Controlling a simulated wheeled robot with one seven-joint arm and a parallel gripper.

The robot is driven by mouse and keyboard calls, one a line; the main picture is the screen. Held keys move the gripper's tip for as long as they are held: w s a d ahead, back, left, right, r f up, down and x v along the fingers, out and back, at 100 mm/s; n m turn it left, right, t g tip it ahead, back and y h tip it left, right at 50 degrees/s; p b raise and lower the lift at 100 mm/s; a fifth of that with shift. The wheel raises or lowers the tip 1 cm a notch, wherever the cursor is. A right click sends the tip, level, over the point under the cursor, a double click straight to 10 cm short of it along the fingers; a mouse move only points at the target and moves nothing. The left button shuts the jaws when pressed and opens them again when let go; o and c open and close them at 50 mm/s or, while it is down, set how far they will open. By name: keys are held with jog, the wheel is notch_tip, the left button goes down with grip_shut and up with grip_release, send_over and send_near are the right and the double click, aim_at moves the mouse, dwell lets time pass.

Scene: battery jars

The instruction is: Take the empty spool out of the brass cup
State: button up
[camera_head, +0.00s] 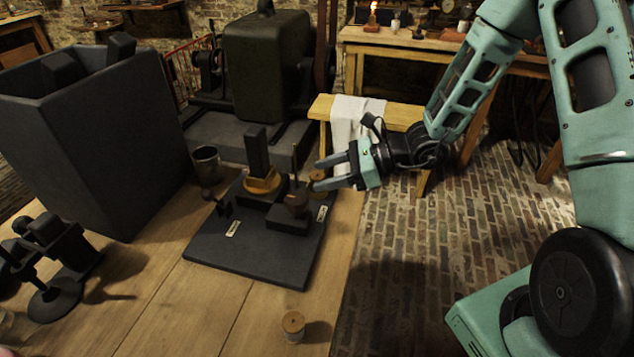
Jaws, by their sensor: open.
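My gripper (319,175) is open, its two fingers pointing left above the right edge of the dark board. A small wooden spool-like piece (317,177) shows between or just behind the fingertips; I cannot tell whether they touch it. A brass-coloured round piece (262,184) sits on the board with a dark upright block rising from it. I cannot tell whether either is the brass cup. A dull metal cup (206,166) stands at the board's back left corner; its inside is dark. Another spool (293,325) stands upright on the table near the front.
The dark board (250,255) carries a dark stepped block with a thin upright pin (294,165) and pale labels. A tall dark bin (90,150) stands left, with a black clamp-like device (55,255) before it. The table (190,315) is clear around the front spool.

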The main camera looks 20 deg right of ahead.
jog(key=shift+x, duration=1.2)
jog(key=c, duration=1.1)
jog(key=shift+o, duration=0.2)
